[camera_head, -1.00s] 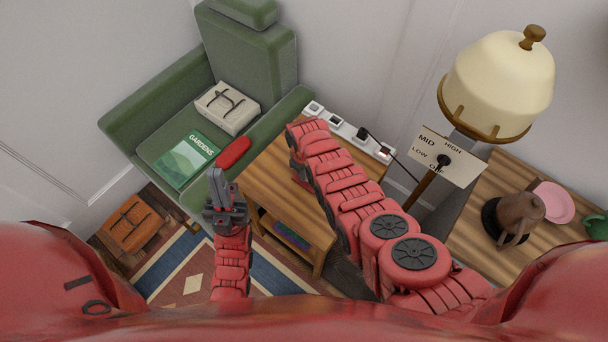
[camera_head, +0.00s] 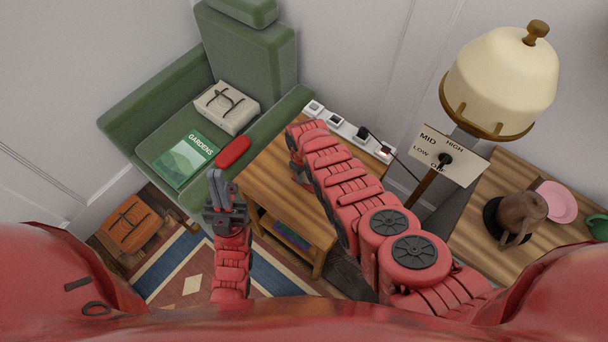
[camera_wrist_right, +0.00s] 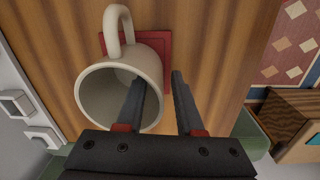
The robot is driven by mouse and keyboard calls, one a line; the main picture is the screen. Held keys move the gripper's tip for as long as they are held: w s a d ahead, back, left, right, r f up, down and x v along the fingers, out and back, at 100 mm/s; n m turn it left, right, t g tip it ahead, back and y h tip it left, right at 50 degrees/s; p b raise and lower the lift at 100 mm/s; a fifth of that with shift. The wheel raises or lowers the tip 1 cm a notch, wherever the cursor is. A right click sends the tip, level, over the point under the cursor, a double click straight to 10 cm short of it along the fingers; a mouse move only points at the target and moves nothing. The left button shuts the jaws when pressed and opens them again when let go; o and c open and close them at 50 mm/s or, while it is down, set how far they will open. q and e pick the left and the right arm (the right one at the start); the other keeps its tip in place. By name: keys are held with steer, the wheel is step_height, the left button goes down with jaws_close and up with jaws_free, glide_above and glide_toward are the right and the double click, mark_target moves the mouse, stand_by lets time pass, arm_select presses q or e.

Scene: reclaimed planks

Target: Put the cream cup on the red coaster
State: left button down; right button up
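The cream cup (camera_wrist_right: 151,65) fills the upper left of the right wrist view, its mouth towards the camera and its handle at the top. The red coaster (camera_wrist_right: 162,42) shows behind the cup, partly covered by it. I cannot tell whether the cup's base touches it. My right gripper (camera_wrist_right: 157,82) is open, one finger over the cup's mouth and the other outside its right side, with a gap between them. In the head view, my right arm hides the cup. My left gripper (camera_head: 216,175) is beside the green armchair; whether it is open is unclear.
A wooden side table (camera_head: 262,178) stands beside the green armchair (camera_head: 150,103), with a power strip (camera_head: 347,130) along its back edge. A red oblong thing (camera_head: 233,152) is close to my left gripper. A lamp (camera_head: 503,80) and another table (camera_head: 475,215) stand at right.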

steer(key=shift+r+p, duration=1.15)
steer(key=shift+r, duration=0.8)
step_height(320, 180, up, 8)
steer(key=b, duration=0.1)
steer(key=shift+s+a+r+b, duration=0.15)
steer(key=shift+s+b, duration=0.05)
steer(key=shift+b, duration=0.2)
